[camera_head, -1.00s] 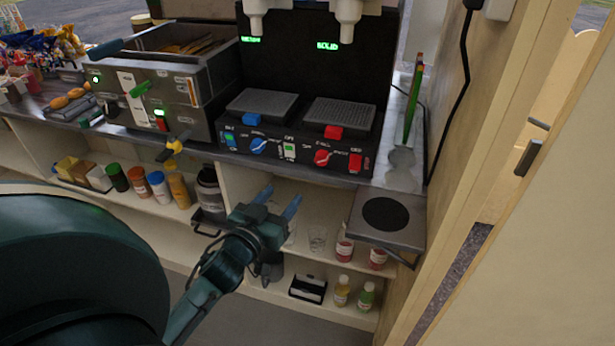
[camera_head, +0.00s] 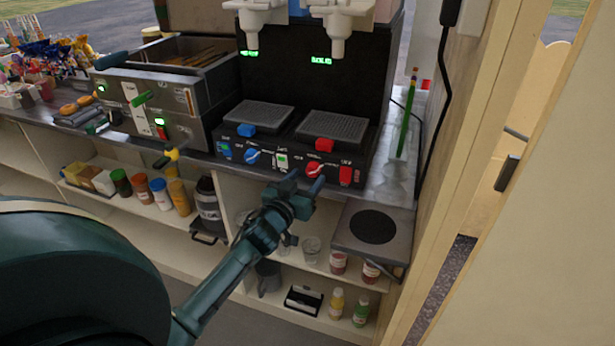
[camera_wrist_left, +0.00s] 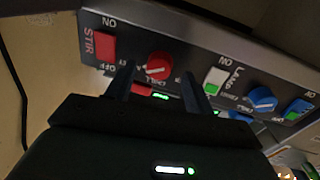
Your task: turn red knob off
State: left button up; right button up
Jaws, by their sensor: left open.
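The red knob (camera_head: 319,170) is on the front panel of the black drink machine (camera_head: 291,170), between a white-and-green lamp switch (camera_head: 281,161) and a red stir switch (camera_head: 346,175). In the left wrist view the red knob (camera_wrist_left: 159,66) shows upside down, just beyond and between my fingertips. My left gripper (camera_head: 304,185) is open just in front of and below the knob. Its two dark fingers (camera_wrist_left: 160,80) point at the panel. I cannot tell whether they touch the knob. My right gripper is not in view.
A blue knob (camera_head: 252,157) and a blue switch (camera_head: 224,151) are further left on the panel. A square plate with a dark disc (camera_head: 374,227) juts out at the right. Shelves with bottles and glasses (camera_head: 311,250) lie below. A wooden wall (camera_head: 470,120) bounds the right.

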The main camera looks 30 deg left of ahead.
pick_arm(q)
jog(key=shift+w+a, duration=0.1)
jog(key=shift+w, duration=0.65)
jog(key=shift+c, duration=0.3)
jog(key=c, duration=0.9)
